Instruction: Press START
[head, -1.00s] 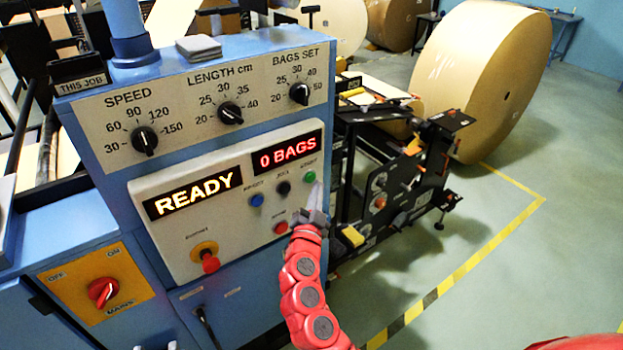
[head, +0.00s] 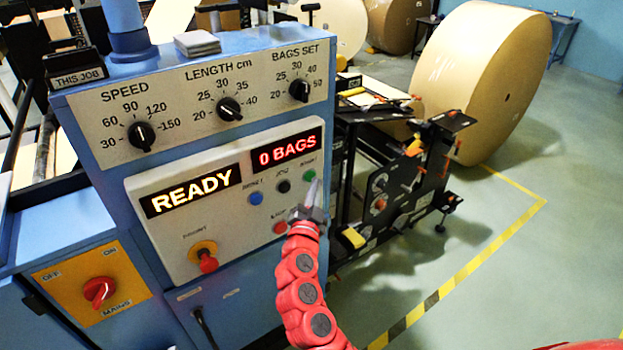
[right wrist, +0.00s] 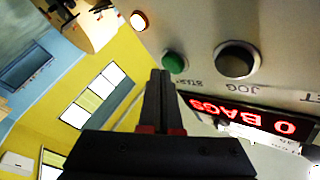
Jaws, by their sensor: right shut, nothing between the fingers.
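The green START button (head: 309,175) is at the upper right of the button group on the pale control panel. It shows in the right wrist view (right wrist: 174,62) with the word START printed beside it. My right gripper (head: 315,184) is shut and empty, its narrow fingertips pointing up at the green button from just below. In the right wrist view the closed fingertips (right wrist: 160,75) end right beside the button; I cannot tell whether they touch it. The displays read READY (head: 192,189) and 0 BAGS (head: 287,149). My left gripper is not in view.
A black JOG button (head: 283,186) and a blue button (head: 255,198) sit left of START. A red button (head: 279,227) lies below, beside my gripper. A red mushroom knob (head: 207,261) is lower left. A large kraft roll (head: 480,80) stands at right.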

